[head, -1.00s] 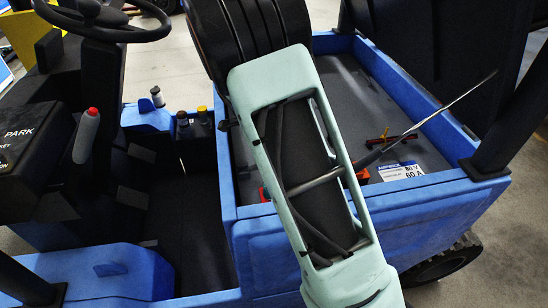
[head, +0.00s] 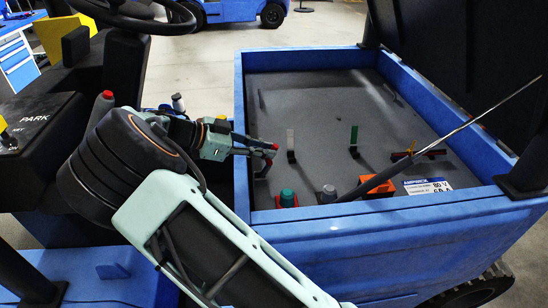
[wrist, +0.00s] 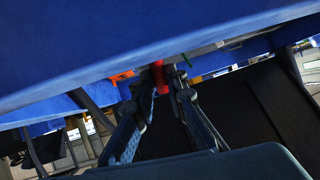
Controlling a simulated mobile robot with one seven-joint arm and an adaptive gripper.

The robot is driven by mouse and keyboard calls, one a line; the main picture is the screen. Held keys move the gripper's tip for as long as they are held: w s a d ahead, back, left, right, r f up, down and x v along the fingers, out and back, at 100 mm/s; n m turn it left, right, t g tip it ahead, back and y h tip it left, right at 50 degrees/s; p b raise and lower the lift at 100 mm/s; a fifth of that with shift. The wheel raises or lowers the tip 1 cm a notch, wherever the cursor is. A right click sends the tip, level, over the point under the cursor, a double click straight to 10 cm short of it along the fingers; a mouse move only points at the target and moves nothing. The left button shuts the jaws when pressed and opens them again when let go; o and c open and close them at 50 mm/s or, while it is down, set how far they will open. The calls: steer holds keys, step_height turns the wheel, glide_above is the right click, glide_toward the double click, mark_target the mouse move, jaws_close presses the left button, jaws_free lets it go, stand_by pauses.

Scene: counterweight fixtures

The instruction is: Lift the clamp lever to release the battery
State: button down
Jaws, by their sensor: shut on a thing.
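The battery (head: 325,95) is a dark grey block in the blue compartment of the truck. A white label (head: 428,186) with "80 V" lies at its front right. My gripper (head: 268,157) is at the left edge of the battery, just past the blue wall. It is shut on a red handle, which shows between the fingertips in the wrist view (wrist: 160,77). I take this as the clamp lever; its base is hidden by the gripper and wall.
The blue compartment wall (head: 241,130) runs close beside my gripper. A metal strut (head: 460,131) slants to the raised black cover (head: 470,60).

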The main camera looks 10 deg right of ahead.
steer(key=shift+a+h+b, duration=1)
steer(key=shift+a+h, duration=0.2)
steer(key=c, duration=1.9)
jaws_free()
steer(key=shift+c, duration=0.2)
steer(key=shift+d+r, duration=0.1)
